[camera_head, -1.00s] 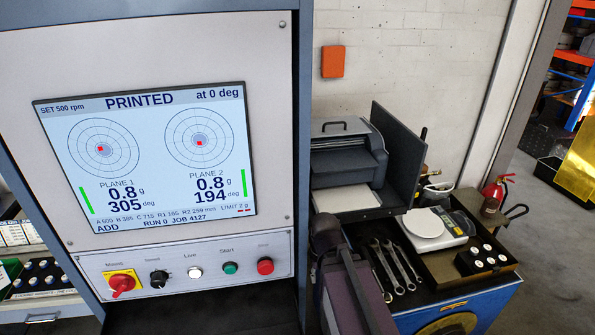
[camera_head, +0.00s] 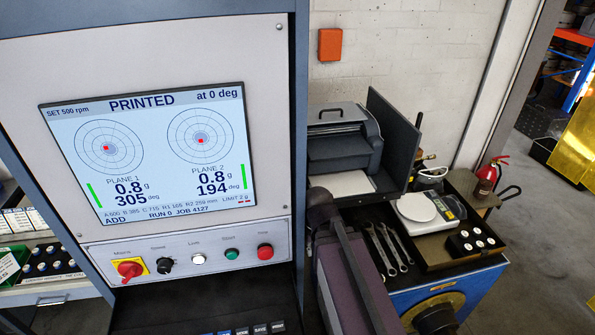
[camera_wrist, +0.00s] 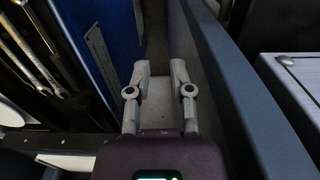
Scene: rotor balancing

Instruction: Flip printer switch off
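The printer (camera_head: 340,140) is a dark grey machine with a handle on top and a pale sheet (camera_head: 342,184) in front. It stands on the cart beside a dark upright panel (camera_head: 392,140). I cannot make out a switch on it in either view. My gripper (camera_wrist: 159,72) shows in the wrist view, with its two pale fingers apart and nothing between them. It points down a narrow gap between a blue cart side (camera_wrist: 105,40) and a grey-blue panel (camera_wrist: 225,75). In the head view my arm covers part of the cart, and the fingertips are not visible.
The balancer cabinet with its screen (camera_head: 150,150) and button row (camera_head: 190,255) fills the left. On the cart (camera_head: 400,290) are wrenches (camera_head: 389,250), a scale (camera_head: 425,210) and a tray of small weights. A fire extinguisher (camera_head: 487,180) stands behind. Open floor lies at right.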

